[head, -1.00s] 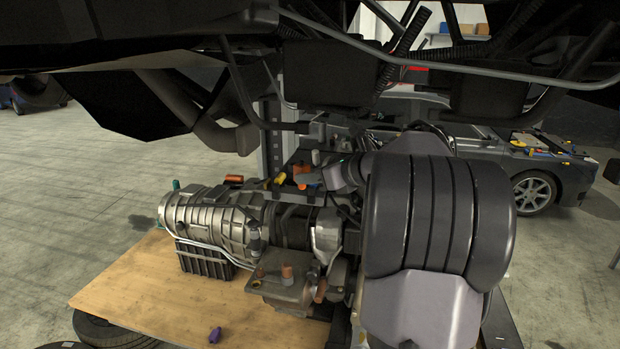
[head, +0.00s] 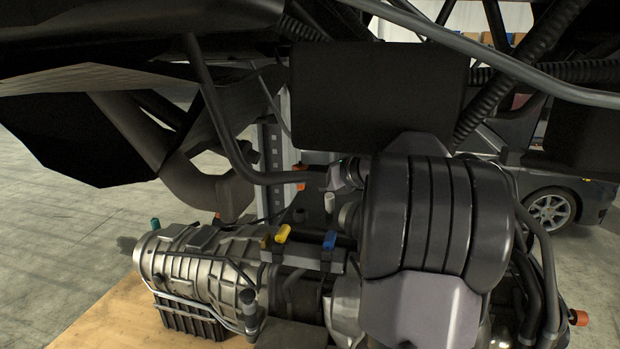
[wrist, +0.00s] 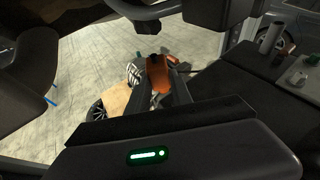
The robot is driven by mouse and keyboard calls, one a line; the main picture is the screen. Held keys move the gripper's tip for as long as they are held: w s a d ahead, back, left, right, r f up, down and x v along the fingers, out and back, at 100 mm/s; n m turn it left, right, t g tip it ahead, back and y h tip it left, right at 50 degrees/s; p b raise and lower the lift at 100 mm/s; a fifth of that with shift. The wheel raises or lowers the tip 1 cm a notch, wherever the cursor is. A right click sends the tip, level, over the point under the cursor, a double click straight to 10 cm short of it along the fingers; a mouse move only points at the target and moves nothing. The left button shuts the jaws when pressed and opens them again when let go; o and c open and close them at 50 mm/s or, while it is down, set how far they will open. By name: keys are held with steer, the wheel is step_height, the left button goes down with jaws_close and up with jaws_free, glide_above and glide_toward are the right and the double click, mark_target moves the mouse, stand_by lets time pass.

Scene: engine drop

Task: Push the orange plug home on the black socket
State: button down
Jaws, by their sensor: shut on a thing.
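In the wrist view the orange plug (wrist: 160,76) sits between the dark fingers of my gripper (wrist: 166,90), which is shut on it. The plug has a dark patch at its far end. In the head view my gripper (head: 330,178) is small, below the underbody, with an orange piece (head: 299,186) just left of it, partly covered by a grey pipe. A black fitting (wrist: 147,26) hangs ahead of the plug in the wrist view, apart from it in the picture. I cannot tell whether it is the black socket.
The dark underbody (head: 380,95) with pipes and hoses hangs close above. A grey bent pipe (head: 212,110) passes near my gripper. The engine and gearbox (head: 195,265) stand below on a wooden board (head: 105,320). Open floor (head: 60,240) lies to the left.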

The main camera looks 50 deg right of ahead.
steer(key=shift+a+r, duration=0.1)
steer(key=shift+r, duration=0.3)
